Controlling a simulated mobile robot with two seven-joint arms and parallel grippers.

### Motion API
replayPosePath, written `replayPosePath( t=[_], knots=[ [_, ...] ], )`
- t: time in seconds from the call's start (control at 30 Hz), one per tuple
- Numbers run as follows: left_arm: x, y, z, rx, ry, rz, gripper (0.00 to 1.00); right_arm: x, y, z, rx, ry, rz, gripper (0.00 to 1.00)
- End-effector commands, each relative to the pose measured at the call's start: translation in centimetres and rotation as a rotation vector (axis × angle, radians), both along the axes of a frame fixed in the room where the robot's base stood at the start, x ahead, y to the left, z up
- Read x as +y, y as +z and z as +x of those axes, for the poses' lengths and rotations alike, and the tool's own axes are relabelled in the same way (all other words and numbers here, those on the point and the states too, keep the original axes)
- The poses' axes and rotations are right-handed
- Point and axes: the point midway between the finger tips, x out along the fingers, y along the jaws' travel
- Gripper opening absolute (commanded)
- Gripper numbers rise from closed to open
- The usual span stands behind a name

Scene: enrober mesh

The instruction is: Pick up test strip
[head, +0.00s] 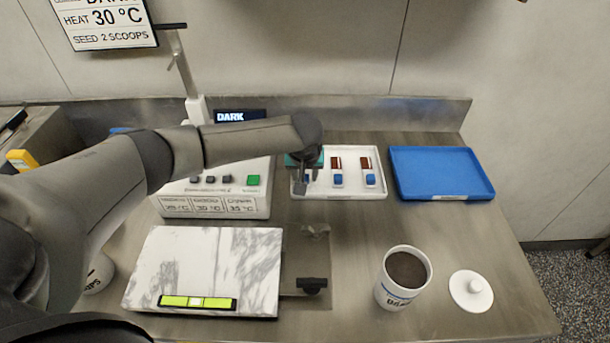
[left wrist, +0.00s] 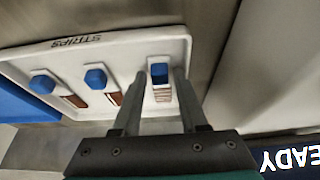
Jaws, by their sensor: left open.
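A white tray (head: 353,192) marked STRIPS holds three test strips with blue grips and brown or striped bodies. The middle strip (head: 337,179) and right strip (head: 370,179) show clearly in the head view. The left strip (head: 309,180) is partly hidden behind my left gripper (head: 303,186). In the left wrist view, my left gripper (left wrist: 160,76) is open, its fingers on either side of that strip's blue grip (left wrist: 159,73). I cannot tell whether they touch it. The other two strips (left wrist: 95,77) lie to one side. My right gripper is not in view.
A blue tray (head: 441,174) stands right of the white tray. A machine with a DARK display (head: 240,116) stands left. In front are a marble slab (head: 205,260) with a level (head: 197,302), a cup of dark liquid (head: 404,280) and a white lid (head: 471,291).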

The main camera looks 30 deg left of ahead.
Motion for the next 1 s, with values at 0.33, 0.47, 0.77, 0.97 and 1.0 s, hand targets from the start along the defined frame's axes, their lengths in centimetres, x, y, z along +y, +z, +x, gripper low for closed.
replayPosePath(
  t=[0.33,0.47,0.77,0.97,1.0],
  knots=[
    [0.0,0.0,0.03,0.0,-0.001,0.0,0.29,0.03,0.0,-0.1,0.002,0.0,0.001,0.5],
    [0.01,0.0,0.02,0.0,-0.001,0.0,0.14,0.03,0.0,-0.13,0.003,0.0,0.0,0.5],
    [0.02,0.0,0.02,0.0,-0.001,0.0,0.0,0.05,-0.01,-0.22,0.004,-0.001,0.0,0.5],
    [0.02,0.01,0.02,-0.001,-0.001,0.001,0.0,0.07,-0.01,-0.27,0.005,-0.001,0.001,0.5],
    [0.02,0.01,0.02,-0.001,-0.001,0.001,0.0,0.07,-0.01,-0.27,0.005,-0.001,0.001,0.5]
  ],
)
